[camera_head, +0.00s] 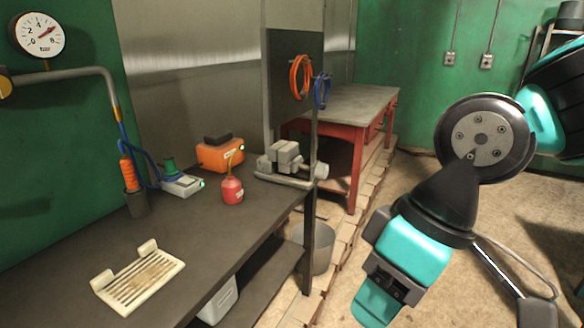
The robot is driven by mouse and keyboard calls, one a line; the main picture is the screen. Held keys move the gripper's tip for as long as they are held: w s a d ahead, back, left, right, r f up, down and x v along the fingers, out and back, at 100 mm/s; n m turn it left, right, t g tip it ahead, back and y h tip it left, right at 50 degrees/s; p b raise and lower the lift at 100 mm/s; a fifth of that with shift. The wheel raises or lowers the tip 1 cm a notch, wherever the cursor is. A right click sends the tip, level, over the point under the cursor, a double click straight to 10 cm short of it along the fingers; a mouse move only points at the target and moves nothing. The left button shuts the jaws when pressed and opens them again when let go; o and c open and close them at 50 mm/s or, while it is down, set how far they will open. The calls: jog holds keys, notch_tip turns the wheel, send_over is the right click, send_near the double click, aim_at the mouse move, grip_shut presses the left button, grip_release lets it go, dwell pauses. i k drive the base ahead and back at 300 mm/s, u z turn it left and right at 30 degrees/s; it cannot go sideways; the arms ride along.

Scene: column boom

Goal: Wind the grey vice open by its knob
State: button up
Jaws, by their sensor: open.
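The grey vice (284,156) stands at the far right end of the dark workbench, near its front corner. Its blocky jaws sit on a pale base. Its round light-grey knob (321,170) sticks out to the right, past the bench edge. The gap between the jaws is too small to tell from here. My teal and black arm fills the right side of the view, well apart from the vice. I cannot make out the fingers of my gripper in this view. Nothing of mine touches the vice or the knob.
A dark post with orange (300,77) and blue coils rises behind the vice. A red table (345,110) stands beyond.

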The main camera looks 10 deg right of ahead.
aim_at(321, 170)
jog(key=z, duration=0.55)
jog(key=k, duration=0.65)
jog(key=z, duration=0.95)
jog(key=i, duration=1.35)
jog(key=u, duration=0.8)
jog(key=i, duration=0.55)
jog(key=u, duration=0.65)
